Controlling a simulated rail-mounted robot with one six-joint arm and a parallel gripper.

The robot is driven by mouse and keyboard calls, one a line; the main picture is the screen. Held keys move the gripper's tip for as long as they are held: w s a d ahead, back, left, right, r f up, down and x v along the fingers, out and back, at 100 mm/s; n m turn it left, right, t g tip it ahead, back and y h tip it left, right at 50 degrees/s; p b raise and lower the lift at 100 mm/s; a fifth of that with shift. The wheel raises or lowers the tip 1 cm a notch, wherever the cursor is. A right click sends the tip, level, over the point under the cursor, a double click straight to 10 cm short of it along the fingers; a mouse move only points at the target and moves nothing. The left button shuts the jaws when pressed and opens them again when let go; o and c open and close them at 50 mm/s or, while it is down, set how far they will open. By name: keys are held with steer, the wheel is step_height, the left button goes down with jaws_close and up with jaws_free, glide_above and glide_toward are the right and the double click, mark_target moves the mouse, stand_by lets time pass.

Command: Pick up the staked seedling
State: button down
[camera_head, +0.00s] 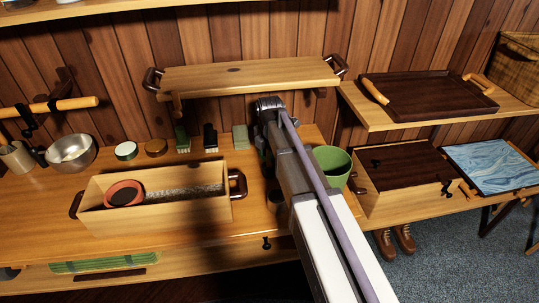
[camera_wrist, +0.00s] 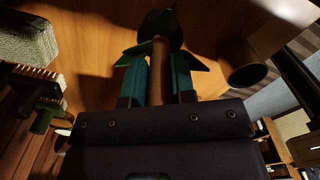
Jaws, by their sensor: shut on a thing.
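In the wrist view, my gripper (camera_wrist: 160,75) has its two teal fingers shut on the brown wooden stake of the staked seedling (camera_wrist: 160,68). Pointed green leaves stick out on both sides, behind the fingers. A dark rounded part shows at the stake's far end; I cannot tell whether it is leaf or base. Whether the seedling touches the bench is also unclear. In the head view my arm covers the gripper and the seedling.
A wooden box (camera_head: 155,216) with a terracotta pot (camera_head: 125,193) stands on the bench, left of my arm. A green pot (camera_head: 338,168) stands right of it. A shelf (camera_head: 250,76) hangs above. A dark cup (camera_wrist: 240,62) stands near the gripper.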

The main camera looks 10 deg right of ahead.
step_height(320, 180, up, 27)
steer(key=p, duration=2.6)
